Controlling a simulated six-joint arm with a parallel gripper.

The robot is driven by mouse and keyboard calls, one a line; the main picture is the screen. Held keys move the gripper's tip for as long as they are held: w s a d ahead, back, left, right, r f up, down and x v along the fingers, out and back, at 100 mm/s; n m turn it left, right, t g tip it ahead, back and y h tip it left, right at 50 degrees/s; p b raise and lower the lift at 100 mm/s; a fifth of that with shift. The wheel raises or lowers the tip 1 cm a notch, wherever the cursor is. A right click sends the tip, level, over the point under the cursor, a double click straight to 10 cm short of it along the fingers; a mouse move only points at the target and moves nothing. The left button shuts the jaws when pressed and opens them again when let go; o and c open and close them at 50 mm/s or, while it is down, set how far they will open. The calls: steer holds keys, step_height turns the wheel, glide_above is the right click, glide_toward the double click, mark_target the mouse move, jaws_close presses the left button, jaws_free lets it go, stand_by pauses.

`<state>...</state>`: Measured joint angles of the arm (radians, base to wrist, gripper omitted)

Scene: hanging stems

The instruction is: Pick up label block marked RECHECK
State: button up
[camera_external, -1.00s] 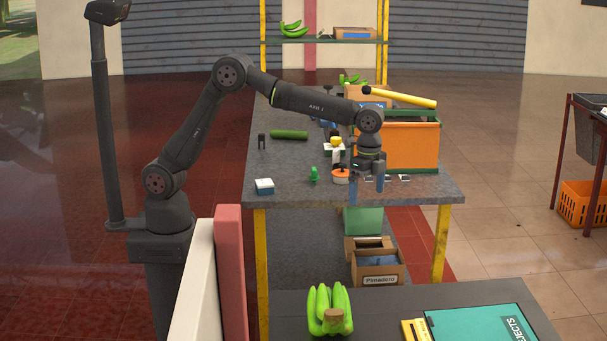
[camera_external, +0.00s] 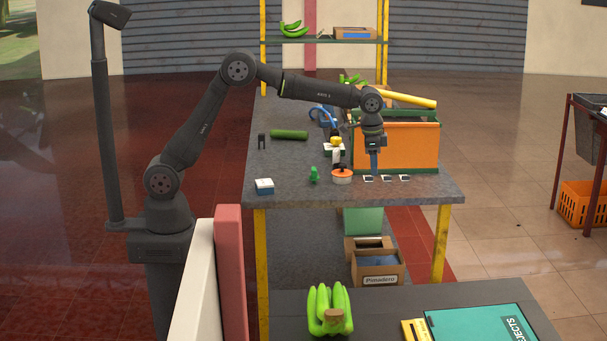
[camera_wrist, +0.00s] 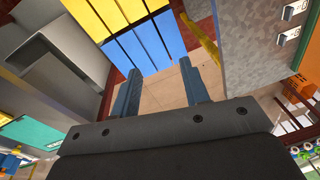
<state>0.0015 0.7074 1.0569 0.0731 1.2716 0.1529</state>
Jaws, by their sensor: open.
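Three small white label blocks stand in a row near the front edge of the grey table: a left one (camera_external: 368,178), a middle one (camera_external: 387,178) and a right one (camera_external: 405,178). Their lettering is too small to read, so I cannot tell which is marked RECHECK. My gripper (camera_external: 374,168) is above the row, close to the left and middle blocks, with its blue fingers pointing down. In the wrist view my gripper (camera_wrist: 160,84) is open, with nothing between its fingers. Two white blocks (camera_wrist: 294,9) (camera_wrist: 288,35) show there at the upper right, off to the side of the fingers.
An orange crate (camera_external: 398,148) stands right behind the blocks. An orange-and-white round pot (camera_external: 342,176) and a small green object (camera_external: 314,175) are left of them. The table's front edge is close.

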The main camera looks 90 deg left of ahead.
steer(key=s+a+n+y, duration=0.1)
steer(key=a+n, duration=0.6)
steer(key=a, duration=1.3)
steer(key=n+y, duration=0.2)
steer(key=n, duration=0.6)
glide_toward(336, 150)
steer(key=shift+t, duration=0.3)
steer(key=x, duration=0.3)
steer(key=s+x, duration=0.1)
steer(key=x, duration=0.1)
steer(key=shift+w+a+f, duration=0.1)
steer(key=shift+a+f, duration=0.2)
steer(key=shift+d+x, duration=0.15)
steer(key=shift+x, duration=1.35)
steer(key=shift+d+x, duration=0.15)
steer(key=shift+x, duration=1.35)
steer(key=shift+w, duration=0.15)
steer(key=shift+c, duration=0.2)
jaws_close()
